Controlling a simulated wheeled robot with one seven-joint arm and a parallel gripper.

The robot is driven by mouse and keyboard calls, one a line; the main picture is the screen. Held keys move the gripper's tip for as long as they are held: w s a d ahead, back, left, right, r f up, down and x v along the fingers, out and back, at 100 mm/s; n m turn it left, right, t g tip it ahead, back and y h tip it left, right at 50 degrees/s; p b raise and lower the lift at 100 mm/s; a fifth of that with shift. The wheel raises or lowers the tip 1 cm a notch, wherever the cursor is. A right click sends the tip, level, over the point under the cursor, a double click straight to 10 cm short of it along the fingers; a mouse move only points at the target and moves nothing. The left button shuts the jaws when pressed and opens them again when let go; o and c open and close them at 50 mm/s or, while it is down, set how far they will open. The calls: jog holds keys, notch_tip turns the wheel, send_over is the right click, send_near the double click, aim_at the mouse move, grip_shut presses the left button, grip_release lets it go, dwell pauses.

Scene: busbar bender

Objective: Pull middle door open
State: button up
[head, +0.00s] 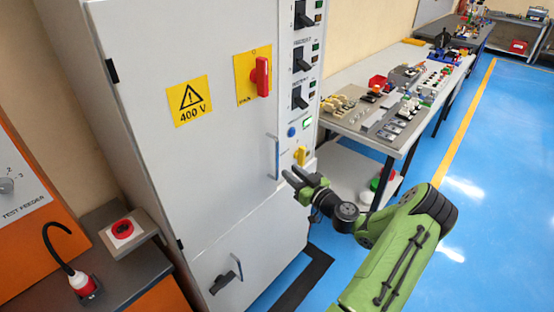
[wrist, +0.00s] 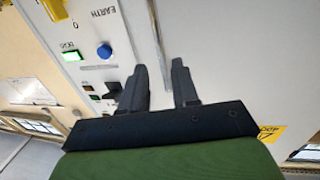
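A tall grey cabinet has a large door (head: 200,140) with a 400 V sign, and it looks shut. Its vertical silver bar handle (head: 275,157) is near the door's right edge. The handle also shows in the wrist view (wrist: 157,35), running down toward the gap between my fingers. My gripper (head: 290,173) is just right of the handle's lower end in the head view. In the wrist view my gripper (wrist: 160,75) is open, with a gap between two dark fingers. I cannot tell whether the handle reaches between the fingertips.
A smaller lower door (head: 240,260) has a black handle (head: 223,282). A red switch (head: 262,76) is on the large door. A control strip with a blue button (head: 291,132) runs beside it. A workbench (head: 358,131) with parts stands right. Blue floor (head: 490,180) is clear farther right.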

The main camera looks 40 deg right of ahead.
send_over(277, 177)
jog(key=shift+w+d+p, duration=0.2)
jog(key=shift+w+p, duration=0.1)
jog(key=shift+p, duration=0.1)
grip_shut()
